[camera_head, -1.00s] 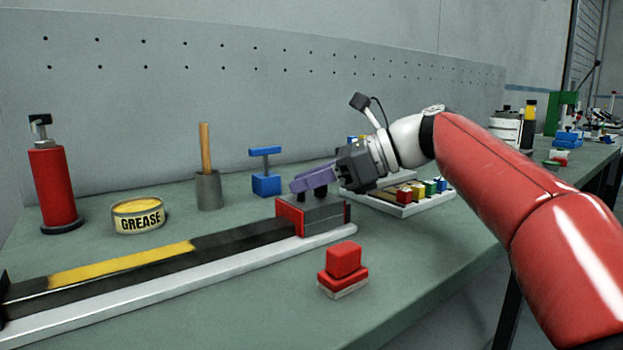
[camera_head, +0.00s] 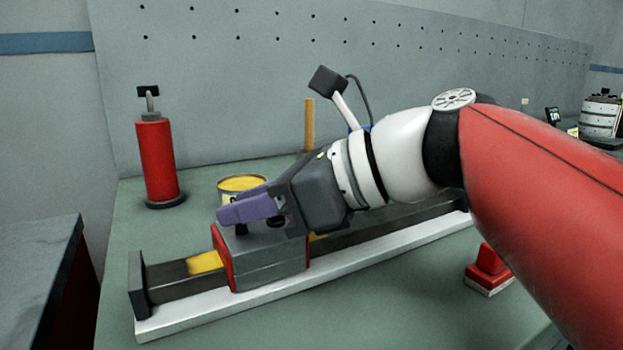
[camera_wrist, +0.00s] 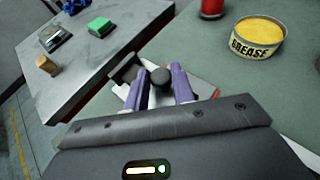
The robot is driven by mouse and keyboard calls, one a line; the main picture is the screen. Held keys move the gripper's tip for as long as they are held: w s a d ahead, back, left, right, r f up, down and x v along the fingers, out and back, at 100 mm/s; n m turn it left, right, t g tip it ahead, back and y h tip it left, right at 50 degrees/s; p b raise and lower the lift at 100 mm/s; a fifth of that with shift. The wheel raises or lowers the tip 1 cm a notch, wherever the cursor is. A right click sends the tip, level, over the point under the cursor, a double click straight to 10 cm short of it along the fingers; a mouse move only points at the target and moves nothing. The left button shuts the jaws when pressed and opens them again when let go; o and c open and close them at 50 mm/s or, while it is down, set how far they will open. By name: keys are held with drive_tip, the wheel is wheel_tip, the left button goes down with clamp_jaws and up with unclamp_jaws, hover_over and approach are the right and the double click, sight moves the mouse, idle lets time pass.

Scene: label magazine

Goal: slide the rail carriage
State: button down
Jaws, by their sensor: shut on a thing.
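The rail carriage (camera_head: 268,262) is a grey block with red end faces. It sits on the dark rail (camera_head: 385,231) with its white base strip, near the left end. A yellow band (camera_head: 205,262) on the rail shows just left of the carriage. My gripper (camera_head: 250,210) is over the carriage top, its purple fingers shut on the carriage's black knob. In the wrist view the round black knob (camera_wrist: 160,76) sits between the two purple fingers (camera_wrist: 160,88). Most of the carriage is hidden there.
A dark end stop (camera_head: 139,285) closes the rail's left end. Behind stand a red pump bottle (camera_head: 157,160), a grease tin (camera_head: 241,184) and a wooden handle (camera_head: 309,125). A red stamp-like block (camera_head: 489,268) lies at right front. Another bench (camera_head: 40,255) stands at left.

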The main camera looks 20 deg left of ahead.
drive_tip(key=s+a, duration=0.3)
drive_tip(key=shift+s+p, duration=0.35)
drive_tip(key=c, duration=1.2)
unclamp_jaws()
drive_tip(key=shift+v, duration=3.9)
